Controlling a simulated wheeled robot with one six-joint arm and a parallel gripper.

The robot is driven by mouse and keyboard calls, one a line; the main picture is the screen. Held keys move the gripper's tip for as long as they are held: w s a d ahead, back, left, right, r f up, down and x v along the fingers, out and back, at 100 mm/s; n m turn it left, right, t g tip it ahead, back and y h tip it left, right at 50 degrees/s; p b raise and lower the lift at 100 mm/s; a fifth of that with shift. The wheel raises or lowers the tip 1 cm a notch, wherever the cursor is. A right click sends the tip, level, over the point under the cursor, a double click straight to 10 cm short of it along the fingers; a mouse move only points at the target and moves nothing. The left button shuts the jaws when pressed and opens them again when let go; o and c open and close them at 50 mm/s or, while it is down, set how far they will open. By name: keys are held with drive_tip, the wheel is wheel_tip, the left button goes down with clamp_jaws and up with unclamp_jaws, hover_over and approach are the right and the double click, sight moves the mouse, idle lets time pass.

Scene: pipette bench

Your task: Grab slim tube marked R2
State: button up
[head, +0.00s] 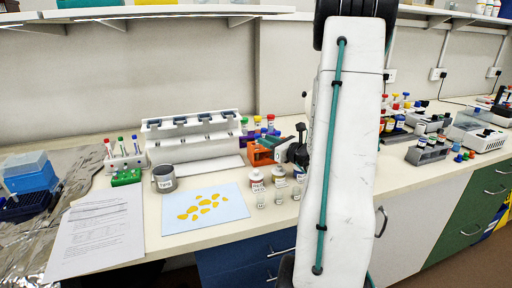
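Slim tubes with red, green and blue caps (120,146) stand upright in a small white rack (126,164) at the left of the bench. Their labels are too small to read, so I cannot tell which is R2. Other capped tubes (257,122) stand at an orange rack (261,155) near the middle. My gripper (293,152) is partly in view just right of the orange rack, largely hidden by my own arm. I cannot see whether its fingers are open or whether they hold anything.
A grey mug (164,181), a green block (126,177) and a white stand (192,137) are near the left rack. Bottles (257,179) and small vials stand front centre. A blue sheet with yellow shapes (205,226) lies flat. Crowded racks (428,150) stand right of my arm.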

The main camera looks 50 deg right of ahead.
drive_tip(key=w, duration=0.7)
drive_tip(key=shift+w+d+r, duration=0.15)
drive_tip(key=shift+w+d, duration=0.1)
drive_tip(key=shift+d, duration=0.1)
clamp_jaws()
